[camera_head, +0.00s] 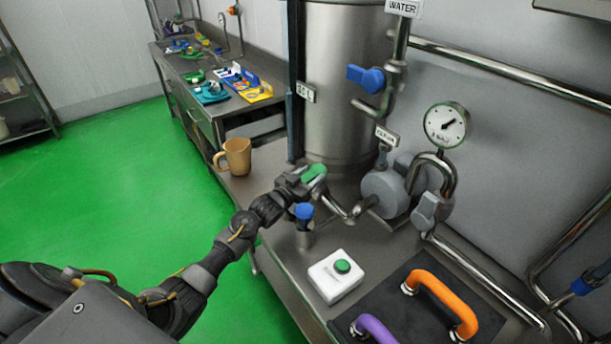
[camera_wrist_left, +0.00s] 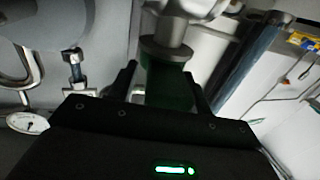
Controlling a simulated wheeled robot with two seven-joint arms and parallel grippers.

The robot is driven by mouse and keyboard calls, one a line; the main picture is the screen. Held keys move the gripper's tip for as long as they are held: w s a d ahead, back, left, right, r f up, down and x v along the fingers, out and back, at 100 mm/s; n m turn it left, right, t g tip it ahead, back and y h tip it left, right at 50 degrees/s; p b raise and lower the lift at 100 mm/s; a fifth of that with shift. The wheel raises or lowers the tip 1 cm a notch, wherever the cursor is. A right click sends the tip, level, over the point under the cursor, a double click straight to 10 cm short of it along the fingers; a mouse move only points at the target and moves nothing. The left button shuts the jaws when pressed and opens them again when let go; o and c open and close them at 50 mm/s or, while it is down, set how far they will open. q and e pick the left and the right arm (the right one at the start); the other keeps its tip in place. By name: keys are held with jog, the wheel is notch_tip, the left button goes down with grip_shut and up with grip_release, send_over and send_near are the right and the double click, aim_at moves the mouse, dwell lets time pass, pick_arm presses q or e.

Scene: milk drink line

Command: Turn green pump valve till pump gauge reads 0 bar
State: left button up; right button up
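The green valve handle (camera_head: 314,173) is on the pipework left of the grey pump (camera_head: 385,194). My left gripper (camera_head: 297,181) is at this handle. In the left wrist view the green handle (camera_wrist_left: 169,88) stands between the two fingers of my left gripper (camera_wrist_left: 163,84). A light gap shows between the handle and the left finger; the right finger is close beside it. The round white gauge (camera_head: 446,125) is above the pump, its dark needle pointing to the upper right. Its numbers are too small to read. My right gripper is not in view.
A blue-topped valve (camera_head: 304,212) stands just below my gripper. A white box with a green button (camera_head: 336,276), orange handle (camera_head: 442,300) and purple handle (camera_head: 374,329) are nearer. A tan mug (camera_head: 235,157) stands at the left edge. A blue valve (camera_head: 366,78) is higher up.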

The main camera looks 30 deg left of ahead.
pick_arm(q)
jog(key=shift+o, duration=0.5)
jog(key=shift+w, duration=0.1)
jog(key=shift+s+a+f, duration=0.1)
jog(key=shift+s+a, duration=0.05)
jog(key=shift+s, duration=0.25)
jog(key=b+v, duration=0.2)
jog(key=v, duration=0.8)
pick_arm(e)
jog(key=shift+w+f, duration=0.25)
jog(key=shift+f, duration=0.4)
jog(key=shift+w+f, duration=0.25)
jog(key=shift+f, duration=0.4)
